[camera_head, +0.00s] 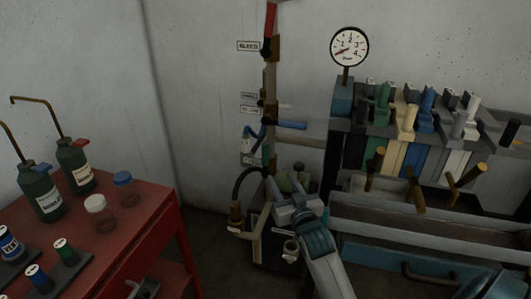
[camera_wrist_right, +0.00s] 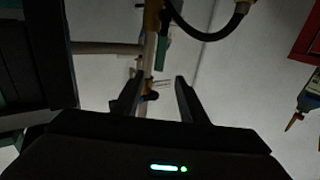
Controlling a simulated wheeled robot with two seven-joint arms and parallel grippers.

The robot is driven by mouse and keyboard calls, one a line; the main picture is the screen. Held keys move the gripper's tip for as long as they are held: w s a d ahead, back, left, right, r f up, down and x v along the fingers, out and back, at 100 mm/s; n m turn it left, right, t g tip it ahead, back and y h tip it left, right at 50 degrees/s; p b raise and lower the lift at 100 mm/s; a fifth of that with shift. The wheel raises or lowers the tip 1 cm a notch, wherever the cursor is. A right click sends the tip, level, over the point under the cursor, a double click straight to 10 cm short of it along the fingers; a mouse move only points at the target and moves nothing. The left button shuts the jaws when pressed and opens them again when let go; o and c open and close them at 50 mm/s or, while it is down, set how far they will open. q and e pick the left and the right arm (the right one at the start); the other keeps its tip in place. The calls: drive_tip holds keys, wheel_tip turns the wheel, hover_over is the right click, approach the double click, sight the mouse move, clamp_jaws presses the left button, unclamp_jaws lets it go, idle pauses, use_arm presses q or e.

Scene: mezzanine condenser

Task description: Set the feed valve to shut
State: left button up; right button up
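A vertical pipe (camera_head: 270,80) carries several valves. A green lever (camera_head: 265,154) hangs near the lowest label (camera_head: 251,161); the small labels are too blurred to tell surely which valve is feed. My right gripper (camera_head: 277,201) is low beside the pipe. In the right wrist view my right gripper (camera_wrist_right: 156,84) has its fingers apart, with the pipe (camera_wrist_right: 149,50) and a green part (camera_wrist_right: 163,50) beyond them. Nothing is visibly gripped. My left gripper is not seen.
A red table (camera_head: 150,212) with green bottles (camera_head: 75,165) and jars (camera_head: 101,212) stands left. A pressure gauge (camera_head: 349,47) rises beside a bank of coloured levers (camera_head: 408,118) at right. A black hose (camera_head: 240,183) curves close to the gripper.

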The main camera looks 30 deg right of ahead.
sight(266, 153)
drive_tip(key=shift+w, duration=0.1)
